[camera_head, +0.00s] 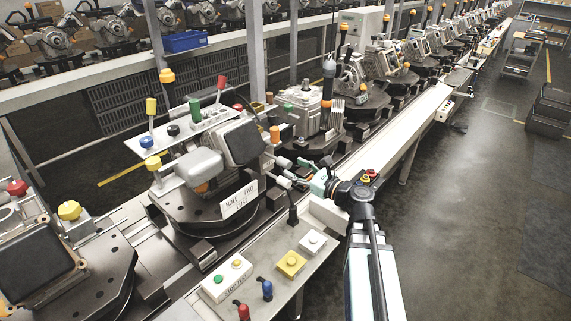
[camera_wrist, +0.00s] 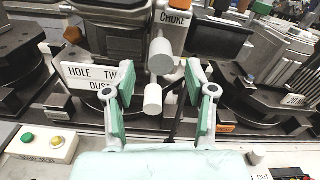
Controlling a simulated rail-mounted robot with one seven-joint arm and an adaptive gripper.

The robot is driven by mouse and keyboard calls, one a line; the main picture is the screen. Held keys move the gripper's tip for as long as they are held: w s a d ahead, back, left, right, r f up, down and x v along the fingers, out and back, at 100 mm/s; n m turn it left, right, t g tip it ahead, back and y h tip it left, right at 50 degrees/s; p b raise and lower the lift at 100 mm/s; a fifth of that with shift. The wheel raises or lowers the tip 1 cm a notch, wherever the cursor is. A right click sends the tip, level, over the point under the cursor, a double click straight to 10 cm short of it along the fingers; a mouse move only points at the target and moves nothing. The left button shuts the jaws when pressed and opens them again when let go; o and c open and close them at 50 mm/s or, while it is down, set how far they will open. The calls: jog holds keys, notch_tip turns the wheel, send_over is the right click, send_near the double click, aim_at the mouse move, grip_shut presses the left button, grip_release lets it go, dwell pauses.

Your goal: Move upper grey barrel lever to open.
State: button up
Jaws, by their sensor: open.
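Two grey barrel levers stick out from the front of the fixture, one above the other. The upper grey barrel lever (camera_wrist: 160,56) is in the wrist view, just below a CHOKE label (camera_wrist: 175,17). The lower grey barrel (camera_wrist: 153,99) hangs beneath it. In the head view the upper barrel (camera_head: 284,162) and lower barrel (camera_head: 283,182) look small and partly crowded by the fingers. My gripper (camera_wrist: 153,80) is open, with green-padded fingers on either side of the barrels and touching neither as far as I can see. My gripper also shows in the head view (camera_head: 311,174).
A HOLE TWO DUST sign (camera_head: 239,198) is left of the barrels. A front shelf (camera_head: 262,262) carries a button box (camera_head: 227,276), a yellow button box (camera_head: 291,264) and small red and blue levers.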

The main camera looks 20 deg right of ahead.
jog(key=shift+v, duration=2.15)
jog(key=shift+f, duration=0.1)
